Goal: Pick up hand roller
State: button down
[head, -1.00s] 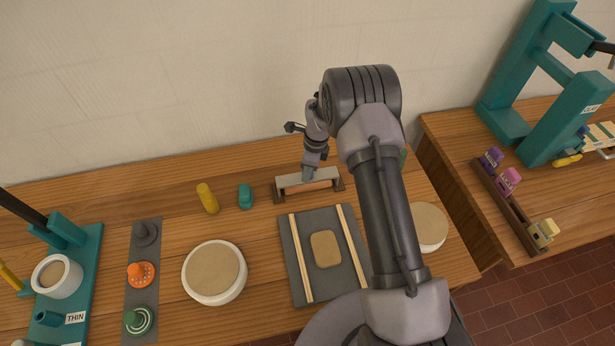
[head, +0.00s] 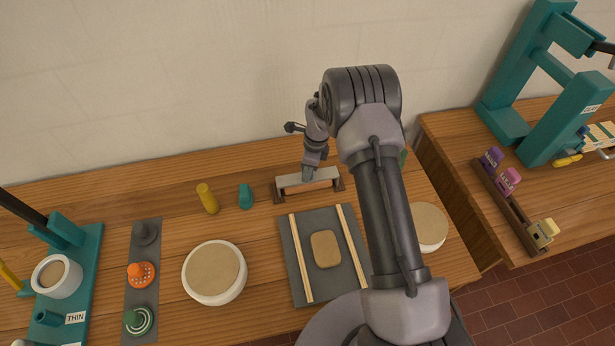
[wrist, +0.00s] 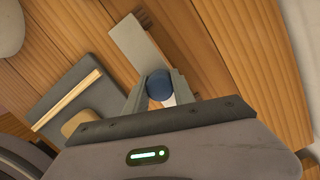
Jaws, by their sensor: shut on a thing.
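The hand roller (head: 322,178) has a pale grey bar over a brownish roller, and its ends are at a dark brown stand (head: 278,195) near the back of the table. In the wrist view, the grey bar of the hand roller (wrist: 133,40) runs up and left from a round blue handle (wrist: 159,84). My gripper (wrist: 159,90) is shut on this blue handle, one finger on each side. In the head view my gripper (head: 308,173) points down at the middle of the bar. The handle is mostly hidden there.
A grey board (head: 298,278) with two wooden strips and a tan slab lies in front. A round white-rimmed disc (head: 215,297) lies front left. The wall is close behind.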

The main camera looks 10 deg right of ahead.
jog(key=shift+r, duration=0.15)
jog(key=shift+r, duration=0.3)
jog(key=r, duration=0.1)
jog(key=r+p, duration=0.1)
jog(key=r, duration=0.1)
jog(key=shift+s, duration=0.3)
jog(key=s+a+r, duration=0.1)
jog(key=s, duration=1.4)
jog(key=shift+s, duration=0.2)
jog(key=c, duration=1.7)
grip_release()
grip_shut()
jog(key=shift+r, duration=0.1)
